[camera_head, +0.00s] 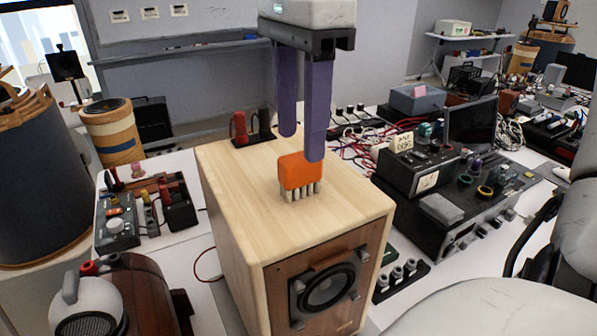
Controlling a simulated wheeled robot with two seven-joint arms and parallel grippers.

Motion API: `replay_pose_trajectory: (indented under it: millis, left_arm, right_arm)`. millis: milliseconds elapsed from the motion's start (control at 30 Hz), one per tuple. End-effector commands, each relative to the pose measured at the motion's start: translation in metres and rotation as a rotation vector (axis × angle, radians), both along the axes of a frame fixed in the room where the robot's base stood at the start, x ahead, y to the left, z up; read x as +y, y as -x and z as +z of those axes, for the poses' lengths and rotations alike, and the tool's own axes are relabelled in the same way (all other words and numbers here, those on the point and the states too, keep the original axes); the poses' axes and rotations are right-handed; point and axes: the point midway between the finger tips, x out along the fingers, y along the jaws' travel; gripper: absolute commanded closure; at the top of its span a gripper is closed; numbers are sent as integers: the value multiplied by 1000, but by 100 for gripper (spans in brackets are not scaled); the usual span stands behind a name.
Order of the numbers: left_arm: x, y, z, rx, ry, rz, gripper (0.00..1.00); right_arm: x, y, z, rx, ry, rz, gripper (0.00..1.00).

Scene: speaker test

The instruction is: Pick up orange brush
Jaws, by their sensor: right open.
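An orange brush (300,171) with pale bristles pointing down stands on top of the light wooden speaker box (243,200). My right gripper (302,148) comes down from above with its two purple fingers spread apart. The fingertips are just above the brush, and the nearer finger overlaps its upper right edge in the picture. I cannot tell whether that finger touches the brush. My left gripper is not in view.
Red and black connectors (240,128) sit at the speaker's back edge. Black electronic equipment (450,195) crowds the table at right. A small device (117,229) stands at left.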

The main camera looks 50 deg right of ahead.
Motion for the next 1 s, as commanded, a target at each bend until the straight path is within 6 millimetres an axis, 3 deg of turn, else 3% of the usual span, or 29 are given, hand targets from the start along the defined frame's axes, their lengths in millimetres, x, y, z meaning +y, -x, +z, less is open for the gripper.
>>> replay_pose_trajectory:
  millis: [300, 600, 633, 900, 1000]
  left_arm:
    - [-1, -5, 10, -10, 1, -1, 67]
    - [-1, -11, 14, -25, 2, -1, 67]
    - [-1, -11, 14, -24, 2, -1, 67]
    - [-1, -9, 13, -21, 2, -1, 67]
    - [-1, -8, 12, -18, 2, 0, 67]
  right_arm:
    - [-2, 0, -43, 2, -2, 0, 53]
    - [-2, 0, -50, -1, -1, -2, 53]
    - [-2, 0, -50, -1, -1, -2, 55]
    - [-2, 0, -50, -1, -1, -2, 98]
    - [-2, -1, -50, -1, -1, -2, 98]
